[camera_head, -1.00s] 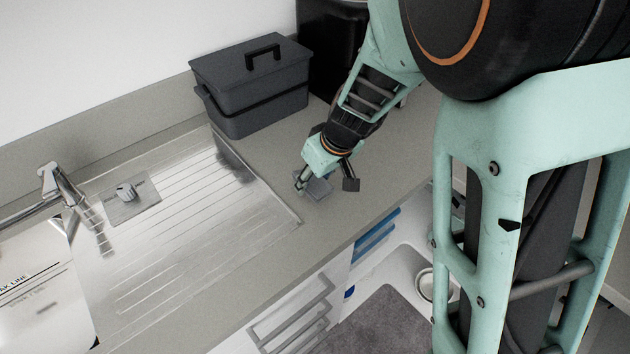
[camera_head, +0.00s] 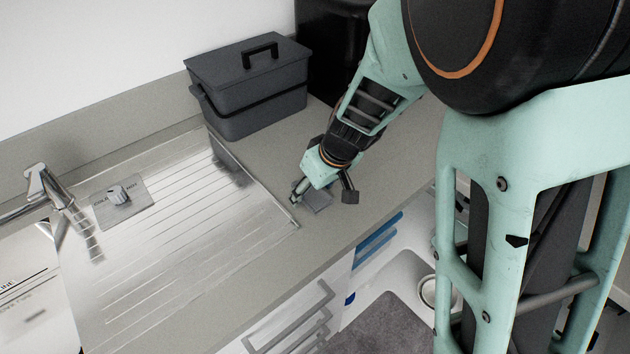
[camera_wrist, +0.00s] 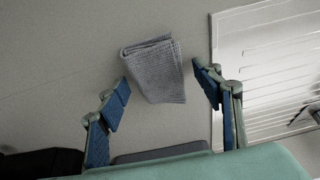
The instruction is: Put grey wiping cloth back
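The grey wiping cloth (camera_wrist: 155,71) lies folded on the countertop. In the wrist view it lies beyond and between my open fingertips, with visible space on both sides. My gripper (camera_wrist: 166,89) is open and empty, with blue pads on its two fingers. In the head view my gripper (camera_head: 322,195) is low over the counter just right of the sink's drainboard, and the cloth (camera_head: 317,197) shows beneath it, partly hidden by the gripper. I cannot tell the exact height of the fingers above the cloth.
A steel sink drainboard (camera_head: 190,240) with a tap (camera_head: 60,195) is left of my gripper. A dark grey lidded box (camera_head: 250,85) stands at the back of the counter, near a black appliance (camera_head: 330,45). Bare counter (camera_head: 385,185) lies right of my gripper.

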